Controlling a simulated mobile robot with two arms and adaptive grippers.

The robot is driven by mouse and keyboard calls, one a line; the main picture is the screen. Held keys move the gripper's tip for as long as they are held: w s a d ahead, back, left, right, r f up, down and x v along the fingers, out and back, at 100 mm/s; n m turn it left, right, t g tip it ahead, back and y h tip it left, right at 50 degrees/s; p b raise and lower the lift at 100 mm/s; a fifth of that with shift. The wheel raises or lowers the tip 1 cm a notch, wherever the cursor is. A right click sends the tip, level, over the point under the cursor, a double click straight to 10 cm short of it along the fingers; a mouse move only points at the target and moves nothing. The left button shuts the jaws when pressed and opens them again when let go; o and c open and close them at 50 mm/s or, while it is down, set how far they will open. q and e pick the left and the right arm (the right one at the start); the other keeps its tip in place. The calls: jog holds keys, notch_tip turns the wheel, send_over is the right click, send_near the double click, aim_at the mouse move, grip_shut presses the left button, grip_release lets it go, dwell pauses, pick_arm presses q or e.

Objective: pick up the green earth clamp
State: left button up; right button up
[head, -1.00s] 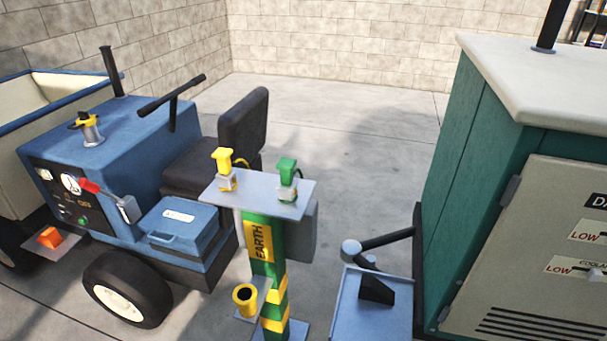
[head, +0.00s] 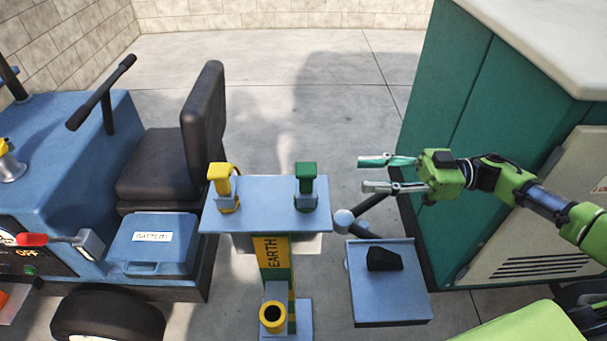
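The green earth clamp (head: 306,175) stands upright at the right end of the grey top plate (head: 265,188) of the earth post. A yellow clamp (head: 220,180) stands at the left end of the same plate. My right gripper (head: 362,175) is to the right of the green clamp, a clear gap away. Its two fingers are spread and point left toward the clamp, with nothing between them. My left gripper is not in view.
A blue tray (head: 390,310) with a black block stands below my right gripper. The green cabinet (head: 455,100) rises behind my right arm. A blue tractor with a black seat (head: 170,150) is on the left. A yellow cup (head: 272,318) sits low on the post.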

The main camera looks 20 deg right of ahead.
jog(key=p, duration=0.2)
send_near(306, 178)
jog(key=w+a+f, duration=0.2)
jog(key=w+a, duration=0.1)
jog(key=shift+w+a+r, duration=0.2)
jog(key=shift+w+a, duration=0.15)
jog(key=shift+a, duration=0.2)
jog(key=shift+a+p, duration=0.35)
jog(key=shift+p, duration=0.05)
jog(key=p+x, duration=0.1)
jog(key=x, duration=0.2)
jog(key=shift+a+f, duration=0.15)
jog(key=shift+a, duration=0.2)
jog(key=shift+w+a+f+p, duration=0.1)
jog(key=shift+w+a+p, duration=0.1)
jog(key=shift+a+p, duration=0.15)
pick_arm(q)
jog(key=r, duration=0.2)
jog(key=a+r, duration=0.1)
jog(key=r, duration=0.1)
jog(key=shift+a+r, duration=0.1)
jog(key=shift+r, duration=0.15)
pick_arm(e)
jog(key=shift+c, duration=0.4)
grip_shut()
